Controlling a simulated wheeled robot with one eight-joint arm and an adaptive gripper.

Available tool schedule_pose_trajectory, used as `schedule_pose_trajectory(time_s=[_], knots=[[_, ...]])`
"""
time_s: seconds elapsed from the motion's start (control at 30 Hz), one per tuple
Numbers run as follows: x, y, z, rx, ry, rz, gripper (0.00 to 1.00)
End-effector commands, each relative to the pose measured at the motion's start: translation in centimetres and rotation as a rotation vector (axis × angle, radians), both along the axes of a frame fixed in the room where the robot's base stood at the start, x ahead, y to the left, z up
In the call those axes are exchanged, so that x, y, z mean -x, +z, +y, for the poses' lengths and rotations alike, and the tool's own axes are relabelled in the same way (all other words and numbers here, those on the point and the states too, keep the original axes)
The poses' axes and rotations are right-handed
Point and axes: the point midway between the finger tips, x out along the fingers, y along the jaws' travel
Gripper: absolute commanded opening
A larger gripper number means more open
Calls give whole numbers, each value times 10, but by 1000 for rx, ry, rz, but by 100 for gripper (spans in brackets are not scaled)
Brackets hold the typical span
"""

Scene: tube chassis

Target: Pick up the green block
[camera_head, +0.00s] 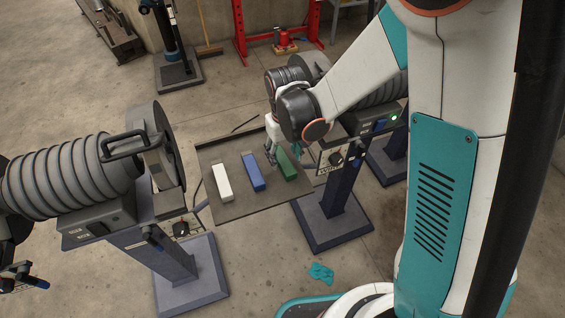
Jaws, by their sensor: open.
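The green block (287,166) lies on a dark tray (238,207), at the right end of a row of blocks. The blue block (253,172) lies to its left, and the white block (222,183) lies further left. My gripper (273,155) points down over the tray, at the upper left part of the green block, between it and the blue block in the picture. It is open and holds nothing that I can see. Its fingertips are small here, and I cannot tell whether they touch the green block.
A ribbed grey machine (75,178) on a pedestal stands left of the tray. Another pedestal machine (333,190) stands right, close behind my wrist. A red frame (240,35) and a broom (204,30) are at the back. A teal piece (320,272) lies on the floor.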

Motion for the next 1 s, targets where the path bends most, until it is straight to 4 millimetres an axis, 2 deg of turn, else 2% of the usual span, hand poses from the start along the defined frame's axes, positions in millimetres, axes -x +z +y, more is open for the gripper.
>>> schedule_pose_trajectory(time_s=[0.03,0.2,0.43,0.63,1.0], knots=[[0,-12,1,0,1,0,52],[-1,-31,1,0,0,0,52],[0,-31,1,0,0,0,52],[0,-31,1,0,0,0,6],[0,-30,1,0,0,0,4]])
